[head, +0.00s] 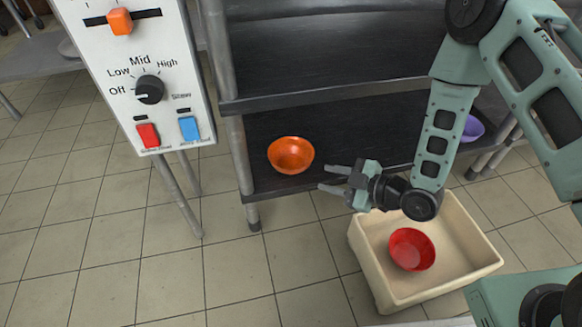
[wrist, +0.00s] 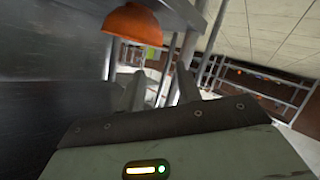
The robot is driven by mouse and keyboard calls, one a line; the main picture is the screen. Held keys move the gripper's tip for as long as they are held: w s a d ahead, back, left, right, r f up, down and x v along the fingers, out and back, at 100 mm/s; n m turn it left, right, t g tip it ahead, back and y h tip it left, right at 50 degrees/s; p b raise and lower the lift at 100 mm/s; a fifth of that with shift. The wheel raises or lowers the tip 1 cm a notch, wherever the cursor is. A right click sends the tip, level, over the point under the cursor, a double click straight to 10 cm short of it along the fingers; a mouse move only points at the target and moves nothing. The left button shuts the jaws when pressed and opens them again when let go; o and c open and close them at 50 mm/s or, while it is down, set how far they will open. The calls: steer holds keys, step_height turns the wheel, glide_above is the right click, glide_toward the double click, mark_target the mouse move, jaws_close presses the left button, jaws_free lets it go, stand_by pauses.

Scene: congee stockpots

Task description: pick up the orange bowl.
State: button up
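The orange bowl (head: 291,155) stands upright on the lower dark shelf (head: 330,128), close to its front left corner. It also shows in the wrist view as an orange dome shape (wrist: 138,22) at the top, beyond the fingers. My gripper (head: 327,178) is just right of the bowl, with its fingers pointing left toward it. The two fingers are apart with nothing between them, and a gap separates them from the bowl. In the wrist view my gripper (wrist: 158,92) also shows its fingers spread.
A cream bin (head: 365,262) with a red bowl (head: 411,249) inside stands on the floor below my gripper. A purple bowl (head: 473,128) is at right behind my arm. A control panel (head: 140,75) and the shelf's metal post (head: 236,150) are left.

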mark_target(291, 171)
steer(key=b+x, duration=0.4)
steer(key=x, duration=0.5)
steer(key=shift+w+a+f+b, duration=0.1)
steer(key=shift+w+a+b, duration=0.05)
steer(key=shift+b, duration=0.15)
steer(key=b+x, duration=0.4)
steer(key=shift+w+a+f, duration=0.1)
steer(key=shift+w+a, duration=0.1)
steer(key=shift+a, duration=0.1)
steer(key=shift+w+a, duration=0.3)
jaws_close()
